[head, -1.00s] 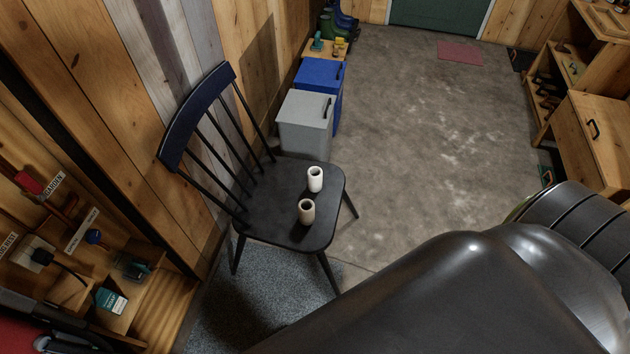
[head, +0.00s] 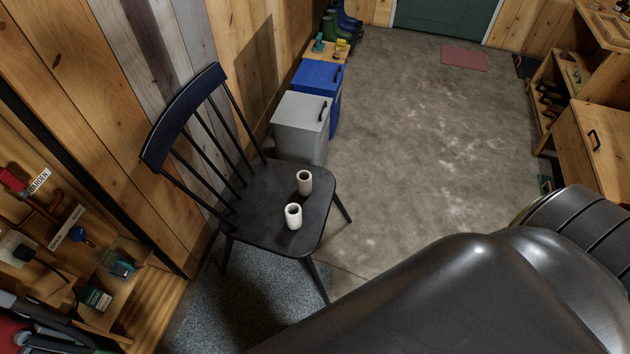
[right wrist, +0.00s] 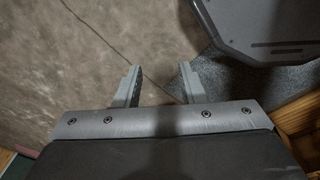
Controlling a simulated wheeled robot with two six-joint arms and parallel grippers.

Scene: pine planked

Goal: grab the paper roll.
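Two small pale hollow cylinders stand upright on the black chair's seat (head: 262,205). The farther roll (head: 304,182) looks slightly beige, the nearer roll (head: 293,216) whiter. They stand apart by a small gap; I cannot tell for sure which is the paper roll. My right gripper (right wrist: 158,72) is open and empty in the right wrist view, over bare floor, with neither roll in that view. My left gripper is not in view.
The chair's spindle back (head: 180,115) rises behind the seat on the left. A grey bin (head: 300,125) and a blue bin (head: 318,78) stand beyond it along the wall. A cluttered shelf (head: 150,300) is at lower left. The concrete floor (head: 420,130) is open.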

